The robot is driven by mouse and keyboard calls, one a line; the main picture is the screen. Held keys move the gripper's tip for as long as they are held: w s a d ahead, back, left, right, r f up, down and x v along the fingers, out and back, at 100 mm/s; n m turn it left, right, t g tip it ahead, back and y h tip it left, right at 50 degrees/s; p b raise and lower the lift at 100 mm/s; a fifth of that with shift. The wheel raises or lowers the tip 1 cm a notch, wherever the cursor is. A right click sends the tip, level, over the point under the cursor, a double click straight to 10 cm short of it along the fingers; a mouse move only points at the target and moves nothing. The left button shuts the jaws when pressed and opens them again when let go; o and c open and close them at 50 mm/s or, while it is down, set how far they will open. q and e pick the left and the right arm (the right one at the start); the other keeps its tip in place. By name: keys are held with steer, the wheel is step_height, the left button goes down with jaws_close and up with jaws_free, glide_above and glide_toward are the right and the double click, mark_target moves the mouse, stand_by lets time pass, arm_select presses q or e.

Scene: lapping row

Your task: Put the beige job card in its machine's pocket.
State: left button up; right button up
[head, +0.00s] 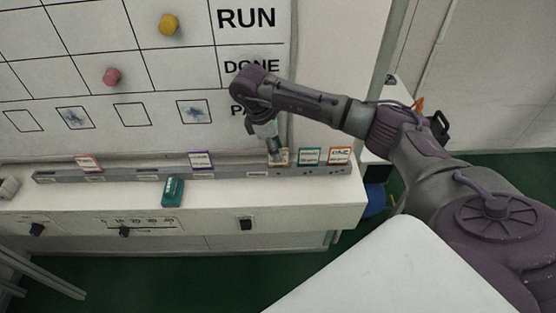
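The beige job card (284,157) stands upright at the grey slotted rail (230,175) on the white ledge, left of a teal-edged card. My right gripper (275,155) points down at it, and its fingertips overlap the card's left part. The fingers are small and dark here, so I cannot tell whether they are closed on the card or how deep the card sits in the rail. My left gripper is not in view.
The rail also holds a pink card (88,163), a purple card (201,160), a teal card (310,156) and an orange card (341,155). A teal block (172,191) lies at the rail's front. A whiteboard (180,75) with magnets rises behind.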

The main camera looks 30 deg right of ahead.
steer(key=x, duration=0.4)
steer(key=shift+p, duration=0.4)
jaws_close()
steer(key=shift+r, duration=0.55)
step_height(320, 180, up, 3)
steer(key=shift+f+b, duration=0.25)
steer(key=shift+b, duration=0.3)
steer(key=s+d+r+b, duration=0.2)
steer(key=s+d+r, duration=0.4)
steer(key=s, duration=0.4)
steer(key=shift+r, duration=0.65)
